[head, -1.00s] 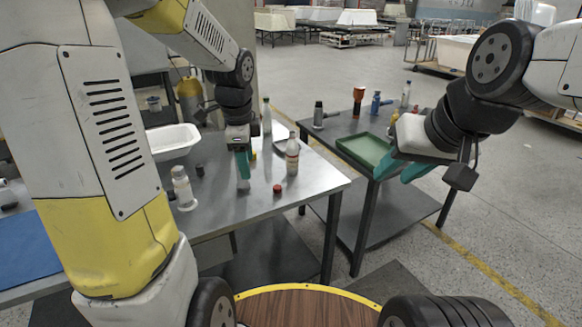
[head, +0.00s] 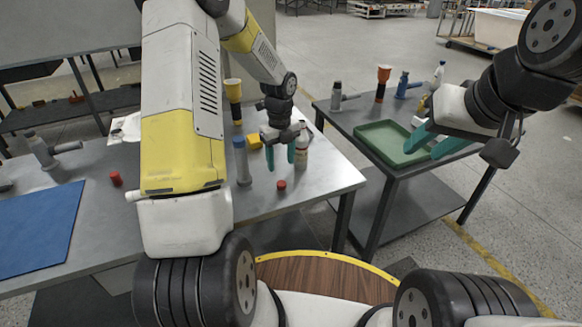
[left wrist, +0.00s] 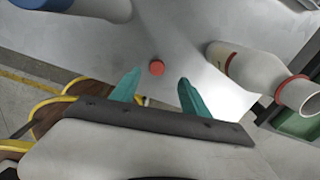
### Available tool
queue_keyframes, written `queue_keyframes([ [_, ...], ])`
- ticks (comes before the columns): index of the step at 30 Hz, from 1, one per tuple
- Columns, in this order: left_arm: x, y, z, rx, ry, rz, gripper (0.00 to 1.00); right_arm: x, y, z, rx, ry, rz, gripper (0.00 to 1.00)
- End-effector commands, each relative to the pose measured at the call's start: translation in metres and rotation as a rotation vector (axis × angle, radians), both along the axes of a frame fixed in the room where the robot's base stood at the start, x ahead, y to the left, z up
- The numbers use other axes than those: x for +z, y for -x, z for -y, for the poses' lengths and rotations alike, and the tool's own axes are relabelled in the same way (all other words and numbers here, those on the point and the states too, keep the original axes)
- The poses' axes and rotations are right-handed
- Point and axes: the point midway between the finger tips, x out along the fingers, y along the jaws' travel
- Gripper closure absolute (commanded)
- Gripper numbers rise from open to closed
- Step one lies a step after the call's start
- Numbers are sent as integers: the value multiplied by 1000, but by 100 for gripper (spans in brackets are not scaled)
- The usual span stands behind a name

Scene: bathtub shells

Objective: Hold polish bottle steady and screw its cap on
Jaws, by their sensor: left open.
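The polish bottle (head: 303,150), white with a reddish label band, stands upright on the grey metal table. In the left wrist view the bottle (left wrist: 255,74) shows a red ring and an open, uncapped neck. The small red cap (head: 281,185) lies on the table in front of the bottle. My left gripper (head: 281,160) is open and empty above the table, beside the bottle and behind the cap in the picture. In the left wrist view the cap (left wrist: 156,67) appears between the teal fingertips, apart from both. My right gripper (head: 434,142) is open and empty above the green tray.
Another red cap (head: 116,178) and a blue mat (head: 45,228) lie further left. The green tray (head: 382,128) rests on a second table.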

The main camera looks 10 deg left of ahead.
Motion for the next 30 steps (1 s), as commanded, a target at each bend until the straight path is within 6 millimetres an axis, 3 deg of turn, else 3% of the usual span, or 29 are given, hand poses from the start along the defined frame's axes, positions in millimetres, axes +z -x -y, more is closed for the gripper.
queue_keyframes([
  [9, -26, 1, 0, 2, 0, -1, 46, 0, 0, 0, 0, 0, 0, 64],
  [18, -28, 2, 0, 2, 0, -1, 46, 0, 0, 0, 0, 0, 0, 64],
  [30, -77, 6, 1, 1, 0, 0, 46, 0, 0, 0, 0, 0, 0, 64],
])
